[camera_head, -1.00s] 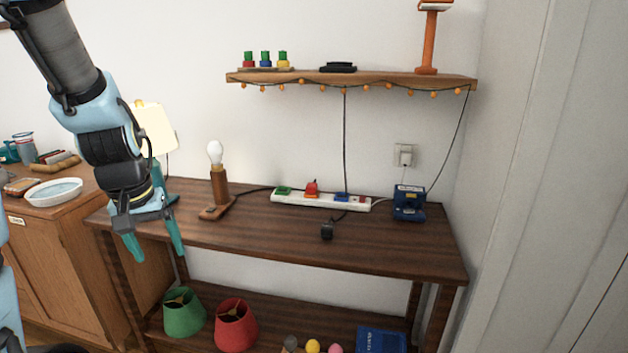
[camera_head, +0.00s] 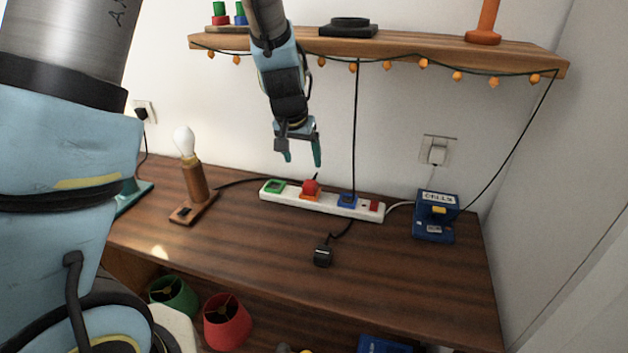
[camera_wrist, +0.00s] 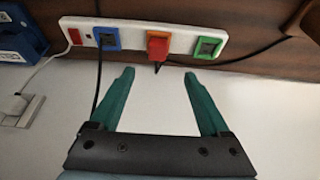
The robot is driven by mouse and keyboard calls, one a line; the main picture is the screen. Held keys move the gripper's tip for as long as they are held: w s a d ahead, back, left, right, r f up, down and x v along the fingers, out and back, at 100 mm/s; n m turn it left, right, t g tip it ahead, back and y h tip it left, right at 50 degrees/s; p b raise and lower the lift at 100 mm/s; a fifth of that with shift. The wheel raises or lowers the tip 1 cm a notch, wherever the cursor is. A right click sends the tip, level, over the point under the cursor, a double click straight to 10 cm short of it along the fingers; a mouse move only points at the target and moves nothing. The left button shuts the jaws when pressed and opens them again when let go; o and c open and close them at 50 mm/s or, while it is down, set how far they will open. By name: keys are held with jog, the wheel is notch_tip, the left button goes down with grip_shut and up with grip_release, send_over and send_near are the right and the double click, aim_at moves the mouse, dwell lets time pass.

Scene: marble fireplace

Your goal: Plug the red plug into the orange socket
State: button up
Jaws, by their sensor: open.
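The red plug (camera_head: 311,185) is at the orange socket (camera_head: 309,197) of the white power strip (camera_head: 284,202), with a dark cord behind it. In the wrist view the red plug (camera_wrist: 158,48) covers most of the orange socket (camera_wrist: 158,34); I cannot tell how deep it sits. My gripper (camera_head: 302,161) hangs above the strip with its teal fingers pointing down. In the wrist view my gripper (camera_wrist: 159,75) is open and empty, its fingertips to either side of the plug's line and apart from it.
The strip also has a green socket (camera_head: 275,187) and a blue socket (camera_head: 347,201). A loose black plug (camera_head: 322,257) lies in front. A bulb lamp (camera_head: 193,190) stands left, a blue box (camera_head: 435,216) right. The shelf (camera_head: 400,47) overhangs behind.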

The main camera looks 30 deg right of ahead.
send_over(310, 183)
jog(key=s+a, duration=0.2)
notch_tip(310, 183, down, 5)
jog(key=shift+w+f, duration=0.1)
jog(key=shift+w, duration=0.05)
jog(key=shift+p, duration=0.3)
jog(key=shift+p+x, duration=0.85)
jog(key=shift+x, duration=1.75)
jog(key=shift+d, duration=0.15)
grip_shut()
